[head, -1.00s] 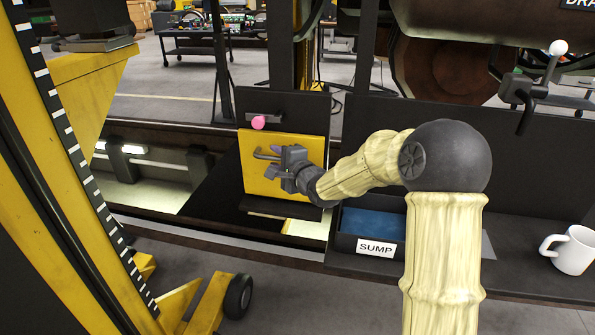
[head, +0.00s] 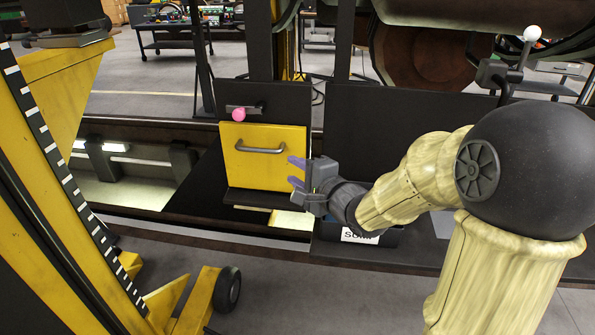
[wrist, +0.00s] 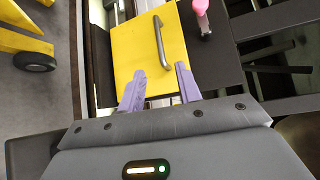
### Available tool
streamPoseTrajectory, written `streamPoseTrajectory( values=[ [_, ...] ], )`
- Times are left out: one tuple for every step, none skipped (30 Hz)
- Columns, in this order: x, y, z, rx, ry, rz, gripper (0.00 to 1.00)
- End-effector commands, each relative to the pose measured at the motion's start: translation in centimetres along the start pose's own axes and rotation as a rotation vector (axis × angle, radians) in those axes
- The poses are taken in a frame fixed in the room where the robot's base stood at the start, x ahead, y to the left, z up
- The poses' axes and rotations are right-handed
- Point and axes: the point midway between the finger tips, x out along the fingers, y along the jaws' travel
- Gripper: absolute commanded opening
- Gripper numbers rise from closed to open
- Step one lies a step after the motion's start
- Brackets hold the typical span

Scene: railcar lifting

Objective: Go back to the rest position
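My gripper (head: 297,171) is open and empty, just right of the yellow panel (head: 240,165) with the grey bar handle (head: 260,149). In the wrist view its two purple fingers (wrist: 160,88) stand apart, with nothing between them. The yellow panel (wrist: 130,50) and its handle (wrist: 161,43) lie beyond the fingertips, and the handle is not touched. My arm comes in from the right and hides part of the blue-lined bin.
A pink knob (head: 239,114) sits above the panel. The SUMP bin (head: 395,238) is below my forearm, its label partly hidden. A yellow wheeled lift (head: 60,210) stands at left. A white-tipped lever (head: 532,34) is at upper right.

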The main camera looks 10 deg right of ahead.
Motion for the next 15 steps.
streamPoseTrajectory(
  values=[
    [-0.1, 0.0, 0.0, 0.000, 0.001, 0.000, 0.34],
    [-0.1, 0.0, 0.0, 0.001, 0.000, 0.000, 0.34],
    [-0.1, 0.0, 0.0, 0.001, 0.000, 0.000, 0.34],
    [-0.1, 0.0, 0.0, 0.001, 0.000, 0.000, 0.34],
    [-0.1, 0.0, 0.0, 0.000, 0.000, 0.000, 0.34],
    [-0.1, 0.0, 0.0, 0.000, 0.000, 0.000, 0.34],
    [-0.1, 0.0, 0.0, 0.000, 0.000, 0.000, 0.34],
    [-0.1, 0.0, 0.0, 0.000, 0.000, 0.000, 0.34],
    [-0.1, 0.0, 0.0, -0.003, 0.002, 0.002, 0.34],
    [-0.1, 0.1, -0.1, -0.008, 0.004, 0.005, 0.34],
    [-0.1, 0.2, -0.1, -0.016, 0.009, 0.010, 0.34],
    [-0.1, 0.3, -0.2, -0.033, 0.019, 0.022, 0.34],
    [-0.2, 0.5, -0.3, -0.052, 0.029, 0.033, 0.34],
    [-0.2, 0.7, -0.5, -0.076, 0.042, 0.050, 0.34],
    [-0.4, 1.1, -0.8, -0.114, 0.061, 0.076, 0.34]
  ],
)
